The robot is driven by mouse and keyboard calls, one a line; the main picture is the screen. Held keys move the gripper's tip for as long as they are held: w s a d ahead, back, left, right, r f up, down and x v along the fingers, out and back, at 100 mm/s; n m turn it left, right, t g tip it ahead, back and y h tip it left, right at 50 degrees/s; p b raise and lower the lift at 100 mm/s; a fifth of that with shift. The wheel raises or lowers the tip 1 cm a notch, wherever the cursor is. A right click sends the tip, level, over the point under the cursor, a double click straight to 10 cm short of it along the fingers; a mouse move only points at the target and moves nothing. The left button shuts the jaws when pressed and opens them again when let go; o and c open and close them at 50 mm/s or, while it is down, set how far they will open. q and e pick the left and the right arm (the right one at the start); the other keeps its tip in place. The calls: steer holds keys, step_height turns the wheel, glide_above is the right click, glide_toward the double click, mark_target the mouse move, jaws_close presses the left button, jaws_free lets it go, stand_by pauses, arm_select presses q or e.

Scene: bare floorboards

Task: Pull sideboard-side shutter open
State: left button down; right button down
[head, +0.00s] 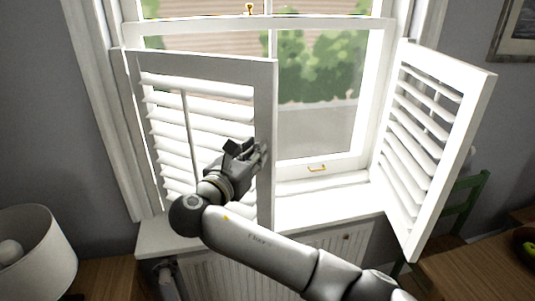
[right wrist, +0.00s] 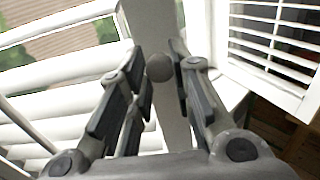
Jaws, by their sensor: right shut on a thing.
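The left white louvred shutter (head: 265,95), on the side of the lamp and wooden top, stands partly across the left half of the window. My right gripper (head: 250,150) is at the free edge of this shutter, at about mid height. In the right wrist view a round knob (right wrist: 159,67) on the shutter's stile (right wrist: 165,110) sits between the fingertips, and the gripper is shut on it. The knob is hidden by the fingers in the head view. The right shutter (head: 440,140) stands swung out into the room. My left gripper is not in view.
A lamp with a white shade (head: 38,245) stands at the lower left by a wooden top (head: 105,280). A white sill (head: 320,207) and radiator (head: 325,255) are under the window. A green chair (head: 478,195) and wooden table (head: 465,275) are at the right.

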steer(key=shift+s+a, duration=0.2)
steer(key=shift+s, duration=0.2)
steer(key=c, duration=1.2)
jaws_free()
steer(key=shift+w, duration=0.1)
steer(key=shift+c, duration=0.2)
steer(key=v, duration=0.7)
steer(key=shift+s+a, duration=0.15)
steer(key=shift+s, duration=0.1)
